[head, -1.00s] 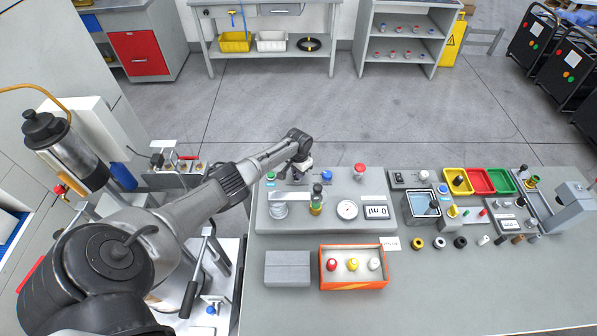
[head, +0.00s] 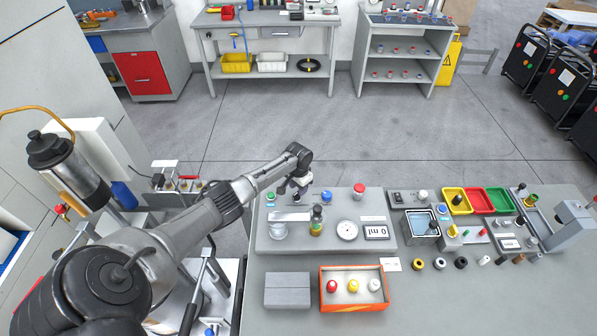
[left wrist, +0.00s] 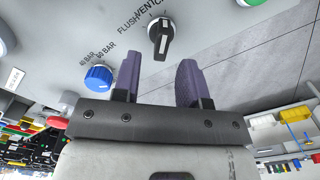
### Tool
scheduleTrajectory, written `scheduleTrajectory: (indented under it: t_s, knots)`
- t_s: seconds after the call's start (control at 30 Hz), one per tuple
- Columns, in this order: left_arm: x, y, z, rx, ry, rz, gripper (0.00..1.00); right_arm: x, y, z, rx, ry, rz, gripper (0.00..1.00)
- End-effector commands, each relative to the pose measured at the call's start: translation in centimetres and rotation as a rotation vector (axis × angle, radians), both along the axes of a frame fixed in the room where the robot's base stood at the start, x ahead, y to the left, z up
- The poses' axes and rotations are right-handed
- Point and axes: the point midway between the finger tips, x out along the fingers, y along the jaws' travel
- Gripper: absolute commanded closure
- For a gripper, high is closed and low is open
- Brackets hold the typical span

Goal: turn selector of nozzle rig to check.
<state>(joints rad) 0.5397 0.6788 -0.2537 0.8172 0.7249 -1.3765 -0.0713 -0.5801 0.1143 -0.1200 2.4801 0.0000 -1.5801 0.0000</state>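The nozzle rig (head: 335,243) is a grey panel on the bench. Its selector (left wrist: 161,36) is a black knob with a white stripe, seen in the left wrist view under the labels FLUSH, VENT and a third label cut off after a C. I cannot tell which label it points at. My left gripper (left wrist: 158,72) is open and empty, with the selector just beyond the gap between its fingertips, apparently untouched. In the head view my left gripper (head: 299,196) hangs over the rig's back left and largely hides the selector. My right gripper is out of view.
A blue knob (left wrist: 99,78) marked in BAR is left of the fingers. The rig also bears a green button (head: 271,197), a red button (head: 358,190), a gauge (head: 347,230) and a display (head: 377,232). An orange box (head: 353,305) and grey block (head: 287,290) lie in front.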

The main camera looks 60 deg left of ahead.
Motion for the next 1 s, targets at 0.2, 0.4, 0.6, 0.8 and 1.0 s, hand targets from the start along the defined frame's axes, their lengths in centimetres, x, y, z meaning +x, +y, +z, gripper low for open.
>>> scheduleTrajectory:
  t_s: [0.2, 0.4, 0.6, 0.8, 1.0]
  knots:
    - [0.0, 0.0, 4.8, 0.002, -0.003, -0.001, 0.61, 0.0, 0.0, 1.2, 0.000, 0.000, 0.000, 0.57]
    - [0.0, 0.0, 7.9, 0.001, -0.001, -0.001, 0.61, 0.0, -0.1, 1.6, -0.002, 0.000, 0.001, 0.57]
    - [0.0, 0.0, 9.8, 0.000, -0.001, 0.000, 0.61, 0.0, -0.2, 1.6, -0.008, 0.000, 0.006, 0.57]
    - [0.0, 0.0, 10.5, 0.000, 0.001, 0.000, 0.61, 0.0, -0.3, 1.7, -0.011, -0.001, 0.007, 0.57]
    - [0.0, 0.0, 10.5, 0.000, 0.000, 0.000, 0.61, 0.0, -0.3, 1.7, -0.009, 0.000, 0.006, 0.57]
